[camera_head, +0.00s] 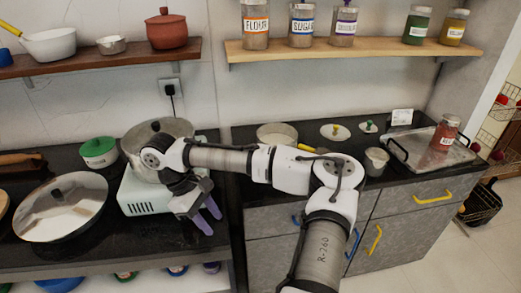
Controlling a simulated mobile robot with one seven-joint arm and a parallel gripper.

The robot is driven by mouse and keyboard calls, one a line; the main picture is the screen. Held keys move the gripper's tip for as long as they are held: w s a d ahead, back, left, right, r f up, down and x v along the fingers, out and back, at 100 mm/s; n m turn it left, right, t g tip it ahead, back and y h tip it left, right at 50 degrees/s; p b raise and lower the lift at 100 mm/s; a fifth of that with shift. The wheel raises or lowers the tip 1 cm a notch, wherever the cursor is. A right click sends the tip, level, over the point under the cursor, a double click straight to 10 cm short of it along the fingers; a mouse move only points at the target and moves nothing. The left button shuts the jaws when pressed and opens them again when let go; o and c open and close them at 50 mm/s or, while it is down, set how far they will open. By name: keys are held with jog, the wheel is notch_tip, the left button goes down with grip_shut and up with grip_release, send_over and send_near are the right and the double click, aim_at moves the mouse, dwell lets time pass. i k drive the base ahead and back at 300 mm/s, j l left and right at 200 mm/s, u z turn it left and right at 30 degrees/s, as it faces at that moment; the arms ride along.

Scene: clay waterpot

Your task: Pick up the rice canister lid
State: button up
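I cannot tell which lid is the rice canister's. Labelled jars stand on the upper right shelf: a flour jar (255,25), a sugar jar (301,26) and a purple-labelled jar (344,24) whose text is too small to read. A white canister with a green lid (98,150) stands on the left counter; no label is readable on it. My gripper (207,215), with purple fingers, points down in front of the pale green stove, right of the green-lidded canister. Its fingers look apart, with nothing visible between them.
A large pot (165,130) sits on the stove (140,198), partly behind my arm. A lidded pan (62,205) lies at left.

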aim_at(333, 132)
jog(key=i+l, duration=0.2)
jog(key=i, duration=0.2)
jog(key=i+l, duration=0.2)
jog(key=i, duration=0.2)
jog(key=i+l, duration=0.2)
jog(key=i, duration=0.25)
jog(key=k+j, duration=0.25)
jog(key=k, duration=0.3)
